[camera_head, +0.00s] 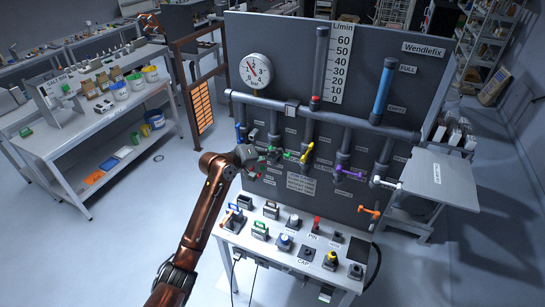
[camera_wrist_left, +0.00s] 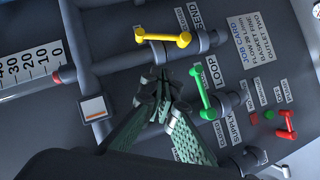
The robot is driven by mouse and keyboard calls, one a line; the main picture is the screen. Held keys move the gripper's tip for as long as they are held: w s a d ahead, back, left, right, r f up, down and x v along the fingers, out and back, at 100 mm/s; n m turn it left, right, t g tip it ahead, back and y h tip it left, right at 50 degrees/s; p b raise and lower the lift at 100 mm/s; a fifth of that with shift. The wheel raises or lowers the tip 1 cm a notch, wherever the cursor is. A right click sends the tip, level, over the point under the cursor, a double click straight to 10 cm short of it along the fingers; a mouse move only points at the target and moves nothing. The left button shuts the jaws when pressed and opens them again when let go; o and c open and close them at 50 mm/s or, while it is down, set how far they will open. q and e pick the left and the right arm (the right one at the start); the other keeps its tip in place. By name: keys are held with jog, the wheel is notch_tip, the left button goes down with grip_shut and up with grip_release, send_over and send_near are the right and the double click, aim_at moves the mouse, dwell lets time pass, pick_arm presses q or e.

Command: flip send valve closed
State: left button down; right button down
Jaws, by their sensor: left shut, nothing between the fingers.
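The send valve's yellow handle (camera_head: 306,152) sits on a vertical pipe of the grey panel. In the left wrist view the yellow handle (camera_wrist_left: 162,38) lies roughly along its pipe, beside the SEND label (camera_wrist_left: 194,18). My left gripper (camera_head: 260,157) is at the panel, left of the yellow handle and close to the green handle (camera_head: 276,153). In the wrist view the left gripper (camera_wrist_left: 163,80) is shut and empty, apart from the yellow handle. The green handle (camera_wrist_left: 204,92) is at its right, by the LOOP label. My right gripper is out of view.
Purple (camera_head: 350,173) and white (camera_head: 386,182) handles stand to the right, an orange one (camera_head: 369,211) lower. A round gauge (camera_head: 257,71) is on the panel. Below, a white bench (camera_head: 262,247) carries several small devices. A side shelf (camera_head: 440,178) juts out at right.

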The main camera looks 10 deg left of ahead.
pick_arm(q)
jog(key=shift+v, duration=1)
jog(key=shift+w+f, duration=0.1)
